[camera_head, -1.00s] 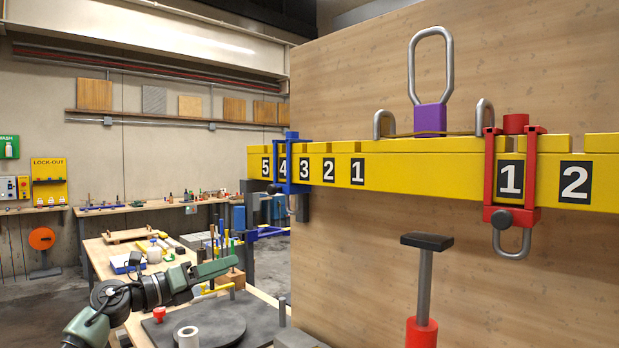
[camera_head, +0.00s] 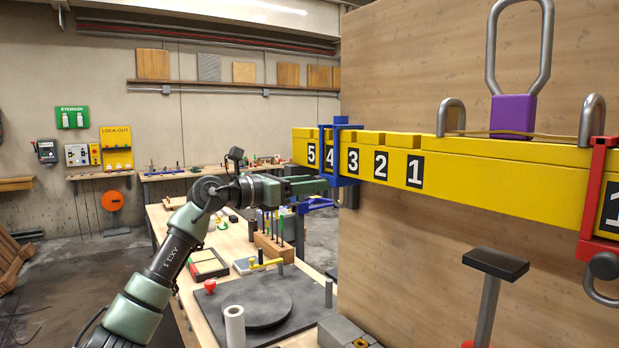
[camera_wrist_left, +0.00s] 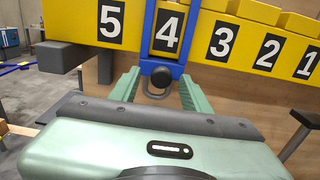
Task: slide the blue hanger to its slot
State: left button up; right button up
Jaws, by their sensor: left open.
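The blue hanger (camera_head: 338,150) hangs around the yellow beam (camera_head: 458,168) at the number 4 mark. In the left wrist view the blue hanger (camera_wrist_left: 148,40) frames the 4, with a dark knob and a grey ring (camera_wrist_left: 158,88) below it. My left gripper (camera_head: 322,186) is raised close to the hanger's lower part. In the left wrist view its two green fingers (camera_wrist_left: 158,92) are apart, on either side of the ring. Whether they touch it I cannot tell. My right gripper does not show.
A red hanger (camera_head: 598,195) hangs on the beam at the right. A purple block (camera_head: 513,115) with a metal loop sits on top of the beam. A wooden wall (camera_head: 420,270) stands behind it. A workbench with a dark round plate (camera_head: 256,305) lies below my left arm.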

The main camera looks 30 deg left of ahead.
pick_arm(q)
jog(key=shift+s+r, duration=0.1)
jog(key=shift+s, duration=0.1)
jog(key=shift+c, duration=0.4)
grip_shut()
dwell(0.9)
